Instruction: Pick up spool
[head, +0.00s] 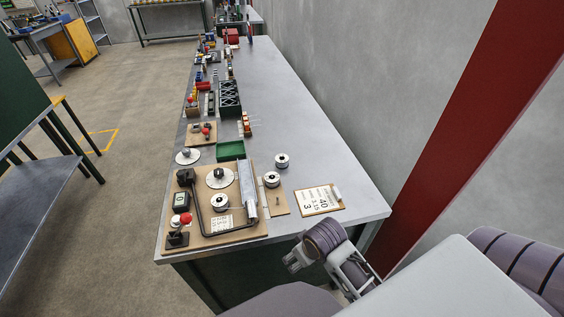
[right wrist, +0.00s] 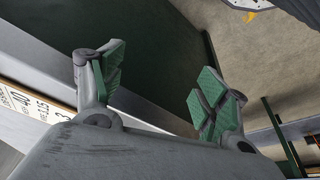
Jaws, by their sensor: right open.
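Small white spools with dark centres are in the head view. One spool (head: 281,160) stands on the bare grey table, a second (head: 271,180) stands at the wooden board's right side, and a third (head: 220,203) is on the board among the machine parts. My right gripper (head: 297,258) is off the table's front edge, well apart from the spools. In the right wrist view its two green-padded fingers (right wrist: 160,68) are spread with nothing between them. No spool shows in that view. My left gripper is out of view.
The grey workbench (head: 335,180) has a clear strip along its right side. A wooden board (head: 240,232) carries a bent black tube and a red button (head: 186,218). A green tray (head: 231,150) sits behind it.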

